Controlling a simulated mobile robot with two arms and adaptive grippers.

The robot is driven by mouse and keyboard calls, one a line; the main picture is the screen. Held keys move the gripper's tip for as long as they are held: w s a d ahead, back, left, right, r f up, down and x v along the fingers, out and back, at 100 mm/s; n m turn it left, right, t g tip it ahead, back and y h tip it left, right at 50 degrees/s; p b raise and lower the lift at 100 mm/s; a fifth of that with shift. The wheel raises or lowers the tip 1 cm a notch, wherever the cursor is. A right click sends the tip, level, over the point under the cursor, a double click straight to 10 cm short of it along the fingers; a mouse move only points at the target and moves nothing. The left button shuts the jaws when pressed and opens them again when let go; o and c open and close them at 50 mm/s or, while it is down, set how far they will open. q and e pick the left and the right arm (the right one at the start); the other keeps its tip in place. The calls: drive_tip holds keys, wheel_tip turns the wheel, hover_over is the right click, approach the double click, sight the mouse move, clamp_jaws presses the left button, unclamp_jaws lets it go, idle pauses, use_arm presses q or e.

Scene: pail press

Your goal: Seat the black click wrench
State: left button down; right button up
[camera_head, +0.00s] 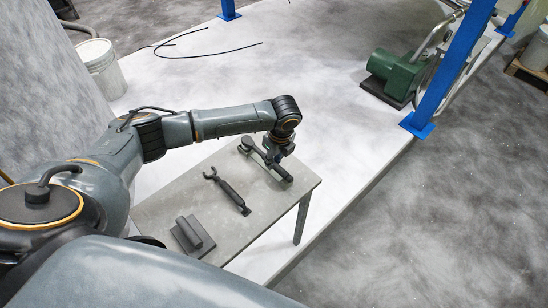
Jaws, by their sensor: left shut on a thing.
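My left gripper (275,160) reaches over the far right part of the grey table. It is shut on the black click wrench (251,149), a long dark tool with a rounded head. The head points to the upper left and the handle end to the lower right. The gripper hides the middle of the wrench. I cannot tell whether the wrench touches the table top or is just above it. My right gripper is not in view.
The grey table (155,215) also bears a dark open-jawed wrench (229,193) and a dark grey block with a raised bar (193,234). A white pail (101,68), a green machine (395,74) and blue posts (455,70) stand beyond.

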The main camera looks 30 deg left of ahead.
use_arm(q)
drive_tip(key=shift+f, duration=0.15)
drive_tip(key=c, duration=1.1)
unclamp_jaws()
drive_tip(key=r, duration=0.4)
drive_tip(key=d+r, duration=0.1)
drive_tip(key=r, duration=0.3)
drive_tip(key=d+r, duration=0.1)
drive_tip(key=r, duration=0.3)
drive_tip(key=shift+s, duration=0.35)
drive_tip(key=shift+f, duration=0.15)
